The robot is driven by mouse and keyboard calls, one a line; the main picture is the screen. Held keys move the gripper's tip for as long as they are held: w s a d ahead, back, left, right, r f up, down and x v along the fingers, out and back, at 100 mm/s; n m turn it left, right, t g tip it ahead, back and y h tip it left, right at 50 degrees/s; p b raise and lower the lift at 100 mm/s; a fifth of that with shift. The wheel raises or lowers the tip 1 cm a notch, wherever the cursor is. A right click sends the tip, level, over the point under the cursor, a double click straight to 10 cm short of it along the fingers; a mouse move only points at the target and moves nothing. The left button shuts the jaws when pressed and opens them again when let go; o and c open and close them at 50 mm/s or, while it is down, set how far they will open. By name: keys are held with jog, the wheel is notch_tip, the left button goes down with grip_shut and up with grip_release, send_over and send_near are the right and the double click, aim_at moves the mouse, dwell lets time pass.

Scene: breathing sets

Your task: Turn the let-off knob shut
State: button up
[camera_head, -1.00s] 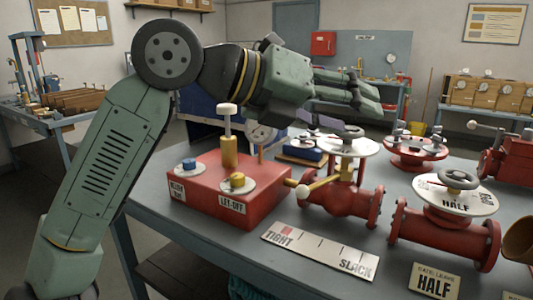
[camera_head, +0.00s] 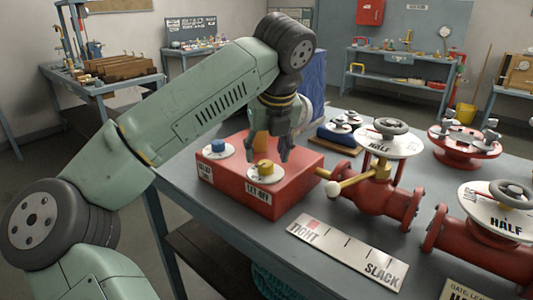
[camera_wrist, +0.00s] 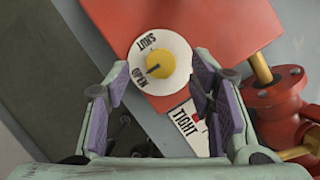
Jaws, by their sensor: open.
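The let-off knob is a yellow knob (camera_head: 265,167) on a white dial on top of the red box (camera_head: 290,190), above the LET-OFF label. In the wrist view the yellow knob (camera_wrist: 154,67) has a dark pointer mark, and its dial (camera_wrist: 182,50) reads SHUT at the top and OPEN at the lower left. Which way the mark points is hard to tell. My gripper (camera_head: 284,150) is open and points down, above and near the knob. In the wrist view the knob appears between and beyond the two fingers, with no contact visible.
A brass lever (camera_head: 350,183) and red valve (camera_head: 385,205) are close at the right. A TIGHT–SLACK plate (camera_head: 345,251) lies in front on the bench.

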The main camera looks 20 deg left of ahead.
aim_at(265, 162)
jog(key=shift+p+x, duration=0.3)
jog(key=shift+x, duration=1.3)
jog(key=c, duration=1.2)
jog(key=shift+o, duration=0.2)
